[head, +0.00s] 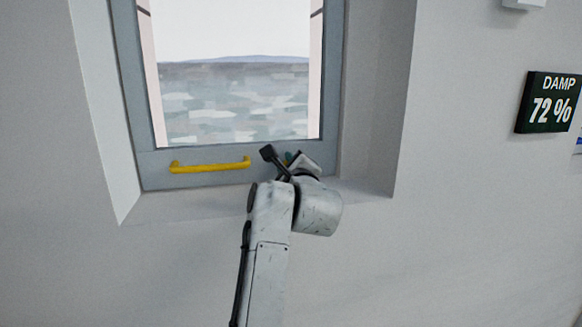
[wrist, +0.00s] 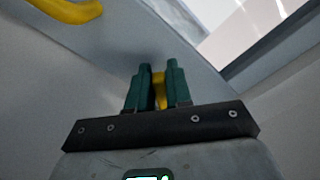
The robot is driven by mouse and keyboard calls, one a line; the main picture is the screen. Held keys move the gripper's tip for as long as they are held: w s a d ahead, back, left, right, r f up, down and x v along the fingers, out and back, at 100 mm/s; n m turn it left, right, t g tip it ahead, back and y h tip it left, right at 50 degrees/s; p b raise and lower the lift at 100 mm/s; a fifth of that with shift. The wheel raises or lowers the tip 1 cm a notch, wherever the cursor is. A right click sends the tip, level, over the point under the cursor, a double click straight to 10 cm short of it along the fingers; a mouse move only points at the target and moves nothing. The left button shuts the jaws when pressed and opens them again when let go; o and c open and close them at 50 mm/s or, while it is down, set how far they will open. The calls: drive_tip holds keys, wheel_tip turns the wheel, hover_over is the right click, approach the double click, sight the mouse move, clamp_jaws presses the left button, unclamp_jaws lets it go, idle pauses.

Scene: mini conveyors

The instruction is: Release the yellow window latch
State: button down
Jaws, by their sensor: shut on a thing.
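The yellow latch (wrist: 159,88) shows as a narrow strip between the two green fingers of my gripper (wrist: 157,68) in the wrist view. My gripper is shut on it. In the head view my gripper (head: 288,158) is at the lower right part of the grey window frame (head: 205,182), and my wrist hides the latch there. The window (head: 235,100) stands in a deep recess in the wall, with water and a distant hill behind the glass.
A yellow bar handle (head: 210,165) is fixed to the lower frame, left of my gripper; it also shows at the top left of the wrist view (wrist: 68,10). The recess's side wall (head: 375,110) is close on the right. A dark "DAMP 72 %" display (head: 550,102) hangs farther right.

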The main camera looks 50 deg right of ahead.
drive_tip(key=shift+a+f, duration=0.1)
drive_tip(key=shift+f, duration=0.05)
idle(0.4)
drive_tip(key=c, duration=1.1)
unclamp_jaws()
drive_tip(key=b+v, duration=0.2)
drive_tip(key=v, duration=0.8)
drive_tip(key=shift+s+a+b, duration=0.3)
